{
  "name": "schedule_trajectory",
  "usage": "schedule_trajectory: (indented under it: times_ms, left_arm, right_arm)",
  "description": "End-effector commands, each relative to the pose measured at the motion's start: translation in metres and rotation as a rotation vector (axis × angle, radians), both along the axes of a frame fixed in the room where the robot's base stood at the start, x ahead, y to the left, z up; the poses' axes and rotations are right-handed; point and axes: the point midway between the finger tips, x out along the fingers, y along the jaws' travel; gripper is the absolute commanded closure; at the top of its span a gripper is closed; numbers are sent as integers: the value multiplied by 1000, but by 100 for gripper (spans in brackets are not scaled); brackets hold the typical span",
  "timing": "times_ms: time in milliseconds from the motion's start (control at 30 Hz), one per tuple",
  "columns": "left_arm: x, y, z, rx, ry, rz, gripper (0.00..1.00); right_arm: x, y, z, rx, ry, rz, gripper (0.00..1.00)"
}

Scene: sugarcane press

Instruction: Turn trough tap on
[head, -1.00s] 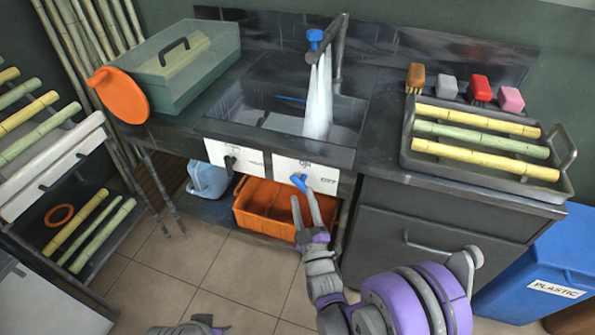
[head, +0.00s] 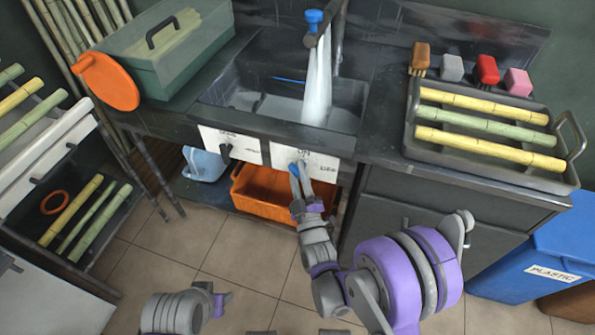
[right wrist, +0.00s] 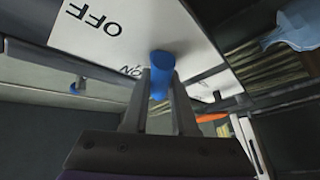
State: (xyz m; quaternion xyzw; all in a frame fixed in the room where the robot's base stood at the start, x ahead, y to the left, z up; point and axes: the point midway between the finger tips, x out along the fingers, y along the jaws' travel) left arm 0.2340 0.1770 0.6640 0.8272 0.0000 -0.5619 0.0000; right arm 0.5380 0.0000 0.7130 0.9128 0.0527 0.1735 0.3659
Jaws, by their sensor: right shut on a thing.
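The trough tap's blue handle (head: 294,169) sits on the right white label plate (head: 312,172), marked ON and OFF, on the trough's front. My right gripper (head: 298,177) is shut on this handle from below. In the right wrist view the blue handle (right wrist: 162,68) stands between the two fingers (right wrist: 160,92), with ON beside it and OFF farther up the plate. Water (head: 317,85) runs from the spout into the trough (head: 352,95). My left gripper (head: 218,299) is low in the head view, away from the counter; its finger opening is unclear.
A left label plate (head: 245,150) carries a dark knob (head: 225,152). An orange crate (head: 262,200) is under the trough. A tray rim (head: 500,178) surrounds cane pieces at right. A green box (head: 160,50) and orange disc (head: 108,82) are at left. Floor in front is open.

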Motion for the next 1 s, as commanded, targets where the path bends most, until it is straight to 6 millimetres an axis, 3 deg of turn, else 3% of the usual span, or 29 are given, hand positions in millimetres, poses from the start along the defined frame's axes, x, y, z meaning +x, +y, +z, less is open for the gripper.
schedule_trajectory:
  times_ms: [200,467,733,767,800,900,1000]
  left_arm:
    - [0,0,-2,0,0,0,50]
    - [3,0,-17,0,2,0,50]
    - [3,0,-16,0,2,0,50]
    - [3,0,-16,0,2,0,50]
    - [3,0,-16,0,2,0,50]
    - [3,0,-16,0,2,0,50]
    - [3,0,-16,0,2,0,50]
  right_arm:
    - [0,0,-1,17,-6,0,100]
    - [0,-1,0,231,-77,0,100]
    - [0,-2,1,238,-78,-1,100]
    - [0,-2,1,238,-78,-1,69]
    - [0,-2,1,238,-78,-1,62]
    - [0,-2,1,237,-78,0,45]
    - [0,-2,1,237,-78,0,45]
